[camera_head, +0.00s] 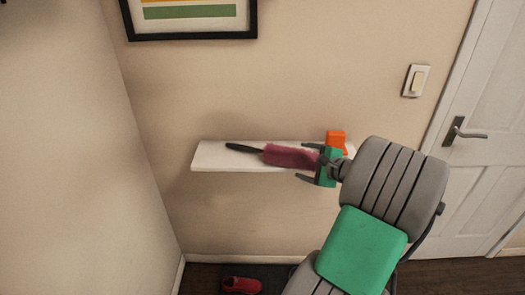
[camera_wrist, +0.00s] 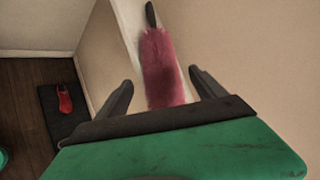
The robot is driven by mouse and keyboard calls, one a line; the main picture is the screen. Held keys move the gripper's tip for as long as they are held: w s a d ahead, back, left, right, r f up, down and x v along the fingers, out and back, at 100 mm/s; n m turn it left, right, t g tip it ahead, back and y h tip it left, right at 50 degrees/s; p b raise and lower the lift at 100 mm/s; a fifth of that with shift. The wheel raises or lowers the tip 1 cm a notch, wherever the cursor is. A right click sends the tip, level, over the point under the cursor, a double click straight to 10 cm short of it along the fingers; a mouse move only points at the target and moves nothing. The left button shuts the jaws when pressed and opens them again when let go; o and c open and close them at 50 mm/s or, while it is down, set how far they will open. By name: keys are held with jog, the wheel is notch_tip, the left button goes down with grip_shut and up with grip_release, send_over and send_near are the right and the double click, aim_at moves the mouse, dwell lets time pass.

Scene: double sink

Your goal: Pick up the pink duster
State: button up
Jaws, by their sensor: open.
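The pink duster (camera_head: 290,156) lies on a white wall shelf (camera_head: 215,160), its black handle pointing left in the head view. In the wrist view the duster (camera_wrist: 162,65) runs away from me, with its fluffy pink head nearest and its black handle at the far end. My gripper (camera_head: 308,162) is at the right end of the duster's pink head. It is open, with one finger on each side of the duster in the wrist view (camera_wrist: 162,88). I cannot tell whether either finger touches it.
An orange object (camera_head: 336,139) stands on the shelf's right end, close behind my gripper. The wall is directly behind the shelf. A framed picture (camera_head: 190,15) hangs above. A door (camera_head: 485,130) is at the right. A red shoe (camera_head: 241,285) lies on a dark mat below.

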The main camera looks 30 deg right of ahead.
aim_at(297, 159)
jog(key=p+x, duration=0.1)
jog(key=x, duration=0.5)
jog(key=shift+w+d+f, duration=0.1)
jog(key=shift+d+f, duration=0.05)
jog(key=c, duration=1.6)
